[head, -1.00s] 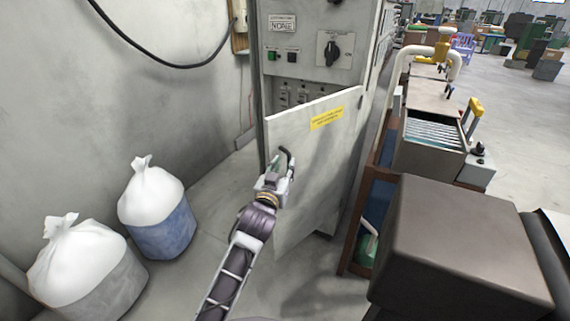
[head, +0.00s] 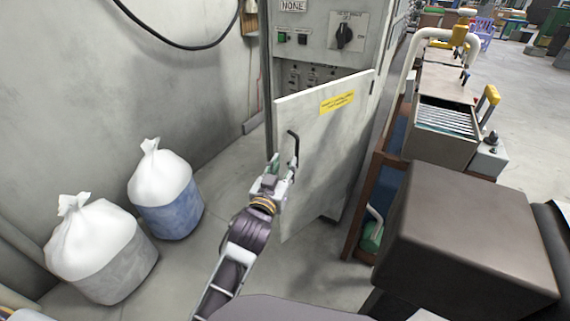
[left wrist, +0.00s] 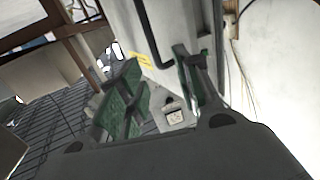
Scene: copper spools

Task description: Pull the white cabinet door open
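The white cabinet door (head: 322,150), with a yellow label, stands ajar in the head view. Its left edge is swung out from the grey cabinet (head: 325,15). A black bar handle (head: 295,146) is near that left edge. My left gripper (head: 280,172) is at the lower part of the handle, in front of the door. In the left wrist view, the two green-padded fingers of my left gripper (left wrist: 160,88) are spread apart. The dark handle (left wrist: 149,38) runs down towards the gap between them; contact cannot be told. My right gripper is not in view.
Two tied white bags in bins, one blue (head: 165,190) and one grey (head: 100,250), stand on the floor at left. A brown-framed bench (head: 365,195) and a dark box (head: 470,240) crowd the right. Some floor below the door is clear.

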